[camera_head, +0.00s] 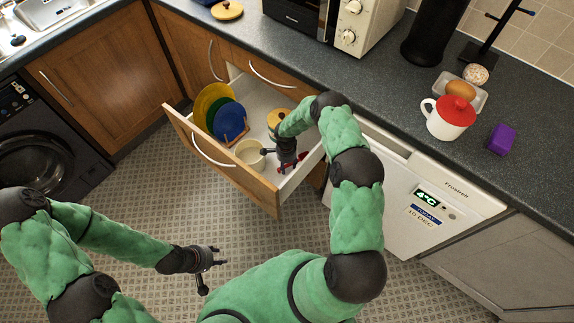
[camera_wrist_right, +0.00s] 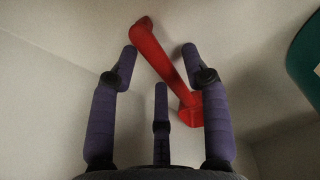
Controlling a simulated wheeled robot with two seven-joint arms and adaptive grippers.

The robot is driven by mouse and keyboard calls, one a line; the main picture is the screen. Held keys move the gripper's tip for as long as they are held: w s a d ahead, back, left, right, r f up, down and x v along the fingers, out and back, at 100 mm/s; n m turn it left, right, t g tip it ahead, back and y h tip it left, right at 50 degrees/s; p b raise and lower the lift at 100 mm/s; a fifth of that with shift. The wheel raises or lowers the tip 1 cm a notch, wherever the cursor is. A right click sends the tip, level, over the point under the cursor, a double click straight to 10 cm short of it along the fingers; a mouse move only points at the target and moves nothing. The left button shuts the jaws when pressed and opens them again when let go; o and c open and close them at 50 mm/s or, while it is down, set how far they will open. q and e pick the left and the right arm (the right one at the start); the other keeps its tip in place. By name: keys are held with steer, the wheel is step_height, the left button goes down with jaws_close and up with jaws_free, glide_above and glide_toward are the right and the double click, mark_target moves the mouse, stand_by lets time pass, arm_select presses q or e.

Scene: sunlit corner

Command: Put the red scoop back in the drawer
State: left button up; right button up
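The wooden-fronted drawer (camera_head: 258,191) stands pulled out, with white inner walls. My right gripper (camera_head: 286,163) reaches down into its right part. The red scoop (camera_wrist_right: 165,68) lies slantwise across the right wrist view, beyond and between my spread fingers (camera_wrist_right: 160,62). The fingers look open and not closed on it. The light surface behind it appears to be the inside of the drawer; whether the scoop touches it is hard to tell. In the head view only small red bits of the scoop (camera_head: 302,156) show beside the gripper. My left gripper (camera_head: 210,267) is open and empty above the floor.
The drawer also holds upright plates (camera_head: 211,100) in a wooden rack, a cream mug (camera_head: 251,152) and a yellow-lidded jar (camera_head: 276,118). On the counter stand a red-lidded white mug (camera_head: 447,124), a purple block (camera_head: 501,139) and a black cylinder (camera_head: 432,35).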

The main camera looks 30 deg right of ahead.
steer(key=shift+r, duration=0.1)
step_height(320, 180, up, 12)
steer(key=p, duration=0.4)
steer(key=shift+w, duration=0.3)
